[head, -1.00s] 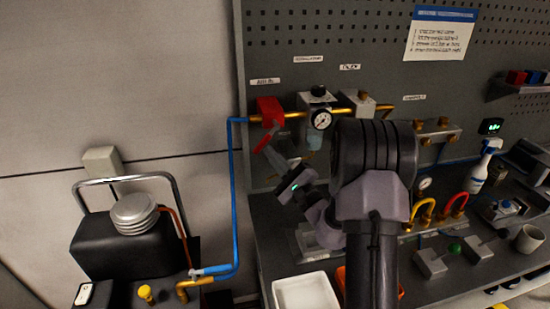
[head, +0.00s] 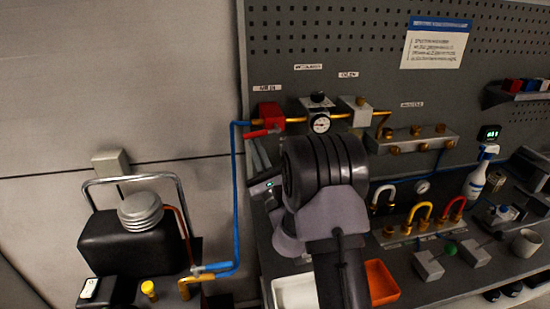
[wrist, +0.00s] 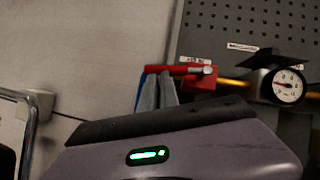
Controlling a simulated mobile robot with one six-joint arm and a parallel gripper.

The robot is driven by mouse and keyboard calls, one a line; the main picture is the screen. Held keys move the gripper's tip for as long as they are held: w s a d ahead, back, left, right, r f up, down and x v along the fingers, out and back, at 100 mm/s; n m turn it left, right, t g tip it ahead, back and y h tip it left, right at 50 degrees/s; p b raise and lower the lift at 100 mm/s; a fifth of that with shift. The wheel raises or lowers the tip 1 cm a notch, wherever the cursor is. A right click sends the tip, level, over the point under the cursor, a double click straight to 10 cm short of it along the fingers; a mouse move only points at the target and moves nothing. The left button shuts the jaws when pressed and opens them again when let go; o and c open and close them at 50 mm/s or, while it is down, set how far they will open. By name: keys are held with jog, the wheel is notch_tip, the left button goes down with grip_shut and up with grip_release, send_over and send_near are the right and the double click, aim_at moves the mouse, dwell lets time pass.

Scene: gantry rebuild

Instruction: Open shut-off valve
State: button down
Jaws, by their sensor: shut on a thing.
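The shut-off valve is a red block (head: 270,112) on the brass pipe at the upper left of the grey panel, and it also shows in the wrist view (wrist: 202,82). Its red lever (head: 262,133) points left, close to level; it also shows in the wrist view (wrist: 184,70). My gripper (head: 258,146) reaches up to the lever from below, with two pale grey fingers close together. In the wrist view the fingertips (wrist: 158,76) are at the lever's left part, shut on it. The exact contact is small and partly hidden.
A regulator with a round gauge (head: 320,124) stands right of the valve. A blue hose (head: 235,195) runs down left of it to a black compressor (head: 125,240). A white tray (head: 294,292) and an orange tray (head: 381,283) lie on the bench below my arm.

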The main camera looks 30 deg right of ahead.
jog(key=shift+w+a+r, duration=0.1)
jog(key=shift+a+r, duration=0.15)
jog(key=shift+r, duration=0.1)
dwell(0.5)
